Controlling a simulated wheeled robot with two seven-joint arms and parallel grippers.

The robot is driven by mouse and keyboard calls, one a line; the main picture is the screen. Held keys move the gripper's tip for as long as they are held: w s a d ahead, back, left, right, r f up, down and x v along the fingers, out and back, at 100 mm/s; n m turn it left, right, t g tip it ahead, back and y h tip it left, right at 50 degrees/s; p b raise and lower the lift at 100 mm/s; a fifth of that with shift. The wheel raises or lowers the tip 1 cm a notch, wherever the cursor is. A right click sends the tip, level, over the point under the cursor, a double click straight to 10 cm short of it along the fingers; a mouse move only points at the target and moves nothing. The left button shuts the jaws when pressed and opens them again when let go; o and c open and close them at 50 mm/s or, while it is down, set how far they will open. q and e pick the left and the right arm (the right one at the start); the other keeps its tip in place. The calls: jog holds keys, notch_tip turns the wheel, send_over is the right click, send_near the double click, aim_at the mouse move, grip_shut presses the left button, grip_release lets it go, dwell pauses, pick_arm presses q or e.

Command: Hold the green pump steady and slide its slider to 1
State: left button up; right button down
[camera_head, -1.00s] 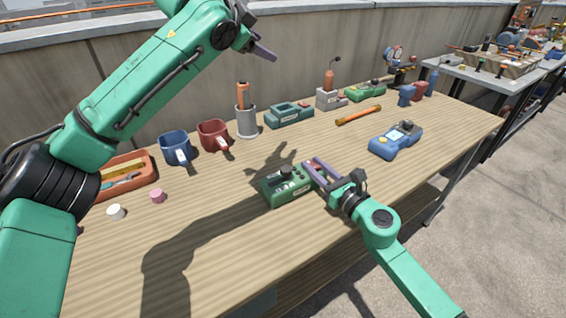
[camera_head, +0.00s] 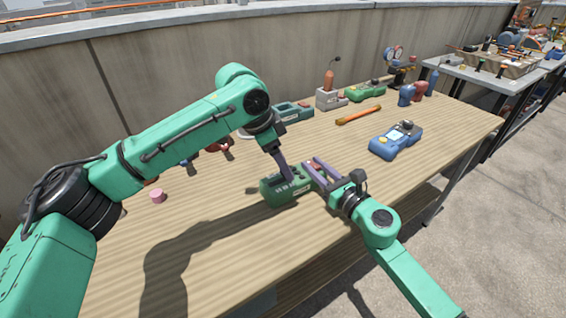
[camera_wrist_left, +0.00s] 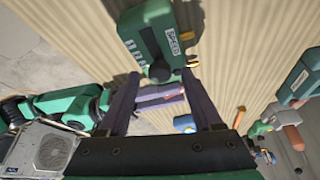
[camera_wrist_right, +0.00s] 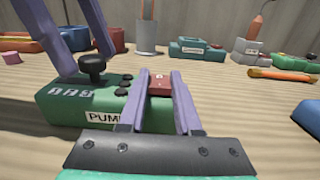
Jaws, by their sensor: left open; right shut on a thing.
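The green pump (camera_head: 283,193) rests on the wooden bench, near the middle. Its label and the numbers 1, 2 and 3 show in the right wrist view (camera_wrist_right: 62,108). Its black slider knob (camera_wrist_right: 92,66) stands behind the numbers, apparently nearest the 3. My left gripper (camera_head: 286,174) is open and reaches down from above. In the left wrist view its fingers (camera_wrist_left: 160,84) stand on either side of the knob (camera_wrist_left: 159,71); contact is unclear. My right gripper (camera_head: 317,173) is shut on the red block (camera_wrist_right: 160,84) at the pump's right end.
A blue device (camera_head: 395,141) and an orange-handled tool (camera_head: 358,115) lie to the right. A teal device (camera_head: 293,112), a grey block with an orange tool (camera_head: 329,99) and another green device (camera_head: 364,92) stand behind. A pink cylinder (camera_head: 157,196) stands left. Bench in front is clear.

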pick_arm(q)
grip_shut()
